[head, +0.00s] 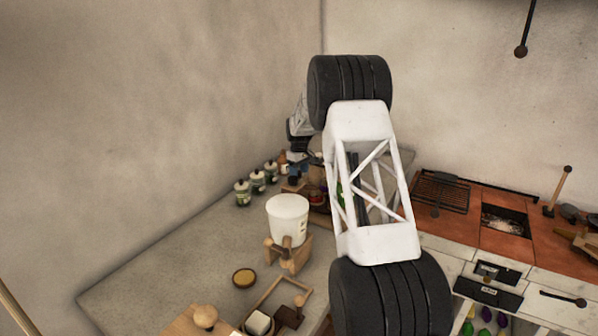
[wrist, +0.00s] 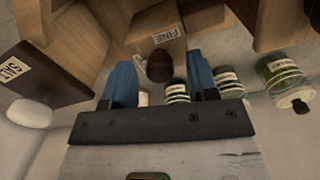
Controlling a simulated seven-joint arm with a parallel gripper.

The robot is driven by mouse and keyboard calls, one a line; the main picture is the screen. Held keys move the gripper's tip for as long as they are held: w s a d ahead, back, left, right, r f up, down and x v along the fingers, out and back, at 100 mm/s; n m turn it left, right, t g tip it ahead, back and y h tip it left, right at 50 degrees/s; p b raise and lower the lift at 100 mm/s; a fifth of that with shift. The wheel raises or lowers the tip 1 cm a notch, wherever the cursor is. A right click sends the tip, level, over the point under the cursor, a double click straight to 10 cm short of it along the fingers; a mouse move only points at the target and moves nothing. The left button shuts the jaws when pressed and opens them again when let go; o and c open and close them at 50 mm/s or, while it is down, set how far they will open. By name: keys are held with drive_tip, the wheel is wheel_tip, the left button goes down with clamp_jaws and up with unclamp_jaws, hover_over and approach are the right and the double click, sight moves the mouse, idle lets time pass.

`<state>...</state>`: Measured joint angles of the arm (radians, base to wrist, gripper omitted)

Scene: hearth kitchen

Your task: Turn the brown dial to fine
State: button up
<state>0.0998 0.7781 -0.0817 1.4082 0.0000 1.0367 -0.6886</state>
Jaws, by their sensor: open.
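The brown dial (wrist: 160,66) is a round dark knob in the wrist view, in front of a light wooden block (wrist: 150,30) with a label reading FINE (wrist: 172,34). My gripper (wrist: 163,80) has its blue fingers apart, one on each side of the dial in the picture. I cannot tell whether either finger touches it. In the head view my gripper (head: 296,172) is small and far off, at the back of the counter near the wall. The dial cannot be made out there.
A dark box labelled SALT (wrist: 35,78) with a white knob (wrist: 30,112) is at left in the wrist view. Several jars (wrist: 228,80) stand close by. In the head view, a white tub (head: 288,215) stands in front of my gripper; the counter's left (head: 170,255) is clear.

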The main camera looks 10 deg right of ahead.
drive_tip(key=shift+c, duration=0.3)
drive_tip(key=c, duration=0.9)
drive_tip(key=shift+m, duration=0.4)
drive_tip(key=m, duration=0.8)
drive_tip(key=shift+m, duration=0.4)
drive_tip(key=m, duration=0.4)
drive_tip(key=shift+m, duration=0.3)
drive_tip(key=shift+r+m, duration=0.1)
drive_tip(key=shift+m, duration=1.8)
drive_tip(key=shift+o, duration=0.2)
